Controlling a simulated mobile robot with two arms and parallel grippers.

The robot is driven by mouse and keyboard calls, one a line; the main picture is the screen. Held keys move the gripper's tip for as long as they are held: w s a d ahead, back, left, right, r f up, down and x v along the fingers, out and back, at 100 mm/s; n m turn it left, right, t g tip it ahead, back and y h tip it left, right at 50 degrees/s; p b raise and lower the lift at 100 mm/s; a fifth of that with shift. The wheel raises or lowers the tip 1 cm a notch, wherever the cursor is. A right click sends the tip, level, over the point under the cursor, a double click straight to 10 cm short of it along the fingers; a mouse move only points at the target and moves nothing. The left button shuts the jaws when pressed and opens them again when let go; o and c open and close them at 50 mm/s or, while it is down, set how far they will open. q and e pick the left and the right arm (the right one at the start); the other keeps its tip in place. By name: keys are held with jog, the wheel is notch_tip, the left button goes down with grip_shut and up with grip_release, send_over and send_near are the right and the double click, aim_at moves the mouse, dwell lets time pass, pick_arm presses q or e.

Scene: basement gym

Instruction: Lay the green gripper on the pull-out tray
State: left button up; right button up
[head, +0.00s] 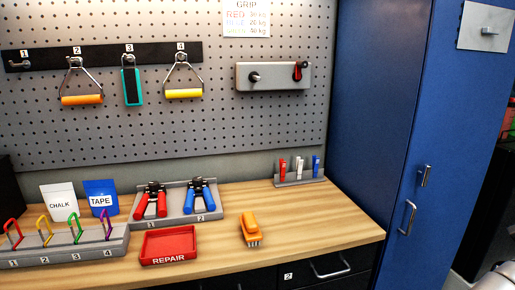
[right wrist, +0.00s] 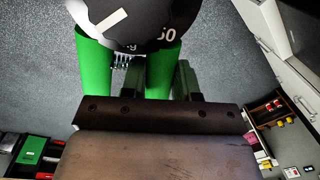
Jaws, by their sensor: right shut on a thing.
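The green gripper, a hand grip with two green handles (right wrist: 95,65) and a black head marked 50, fills the upper part of the right wrist view. A metal spring shows between its handles. My right gripper (right wrist: 152,84) is shut on it; the handles partly hide the fingers. I cannot make out a pull-out tray in either view. A black drawer front (head: 330,268) marked 2 sits under the bench and looks shut.
The wooden bench (head: 310,220) carries a grey stand (head: 180,220) with red and blue hand grips, a red REPAIR tray (head: 168,258), an orange brush (head: 250,228) and a grey rack (head: 65,257). A blue cabinet (head: 385,110) stands right.

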jog(key=w+a+f+n, duration=0.4)
jog(key=w, duration=0.2)
jog(key=w+a+f+n, duration=0.3)
jog(key=w+a+n, duration=0.15)
jog(key=w, duration=0.25)
jog(key=w+a+r+n+y, duration=0.1)
jog(key=w+a+r+n, duration=0.15)
jog(key=a, duration=0.45)
jog(key=w+a+r+n, duration=0.1)
jog(key=w+a+n, duration=0.15)
jog(key=a, duration=0.55)
jog(key=s+a+f+n, duration=0.2)
jog(key=s+a+n, duration=0.4)
jog(key=s, duration=0.6)
jog(key=s+a+f+n, duration=0.3)
jog(key=s+a+n, duration=0.3)
jog(key=s+a, duration=0.5)
jog(key=shift+s+a+f+n+g+y+p, duration=0.2)
jog(key=shift+s+a+n+g+y+p, duration=0.15)
jog(key=shift+s, duration=0.35)
